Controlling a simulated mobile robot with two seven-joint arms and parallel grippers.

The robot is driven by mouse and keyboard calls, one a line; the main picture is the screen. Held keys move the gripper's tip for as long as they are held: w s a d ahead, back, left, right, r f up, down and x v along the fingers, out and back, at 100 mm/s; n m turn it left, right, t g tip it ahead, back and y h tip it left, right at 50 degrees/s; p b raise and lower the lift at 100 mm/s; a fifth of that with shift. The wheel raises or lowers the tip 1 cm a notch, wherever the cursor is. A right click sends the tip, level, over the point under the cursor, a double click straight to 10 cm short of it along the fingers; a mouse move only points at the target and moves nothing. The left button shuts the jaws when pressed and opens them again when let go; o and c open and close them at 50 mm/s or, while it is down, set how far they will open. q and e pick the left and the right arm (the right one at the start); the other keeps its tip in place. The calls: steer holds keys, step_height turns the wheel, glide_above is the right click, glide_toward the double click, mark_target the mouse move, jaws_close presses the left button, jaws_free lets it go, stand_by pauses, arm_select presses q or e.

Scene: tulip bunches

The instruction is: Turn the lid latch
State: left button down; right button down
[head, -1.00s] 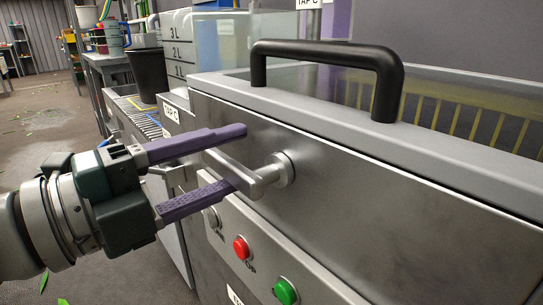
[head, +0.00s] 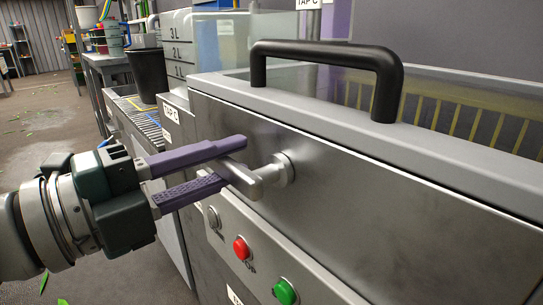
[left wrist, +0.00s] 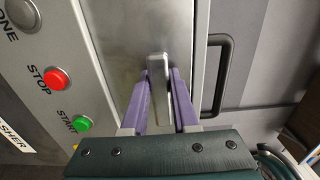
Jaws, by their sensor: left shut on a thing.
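The metal lid latch (head: 243,180) is a lever on a round boss on the front of a steel machine. In the head view it points left and towards me. My left gripper (head: 228,163) has its two purple fingers shut on the latch handle, one above and one below. The left wrist view also shows the latch (left wrist: 158,88) between the fingers. The lid (head: 465,150) has a grey rim, clear panels and a black bar handle (head: 325,55). The lid looks closed. My right gripper is not in view.
Below the latch is a panel with a red button (head: 241,248), a green button (head: 285,291) and a grey button (head: 213,217). A roller conveyor (head: 140,112) with a dark bin (head: 148,75) stands behind at left. The floor at left is mostly clear.

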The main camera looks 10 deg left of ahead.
mark_target(282, 207)
arm_select(q)
steer(key=shift+n, duration=0.3)
stand_by(0.7)
steer(key=n+p, duration=0.1)
steer(key=f+n, duration=0.1)
steer(key=n, duration=0.1)
steer(key=n+p, duration=0.1)
steer(key=shift+s+d+f+p, duration=0.1)
steer(key=shift+d+f+p, duration=0.05)
steer(key=shift+f+p, duration=0.2)
steer(key=n+p, duration=0.1)
steer(key=n, duration=0.2)
steer(key=s+d+f+n+p, duration=0.1)
steer(key=n, duration=0.2)
steer(key=d+f+n+p, duration=0.1)
steer(key=n, duration=0.2)
steer(key=shift+s+f+p, duration=0.2)
steer(key=shift+s+p, duration=0.1)
steer(key=shift+p, duration=0.05)
steer(key=shift+s+d+f+n+p, duration=0.15)
steer(key=shift+d+n+p, duration=0.1)
steer(key=shift+n, duration=0.5)
steer(key=shift+s+d+n+p, duration=0.2)
steer(key=shift+n, duration=0.5)
steer(key=shift+s+d+f+n+p, duration=0.15)
steer(key=shift+d+n+p, duration=0.1)
steer(key=shift+n, duration=0.5)
steer(key=shift+r, duration=0.1)
steer(key=c, duration=0.7)
jaws_free()
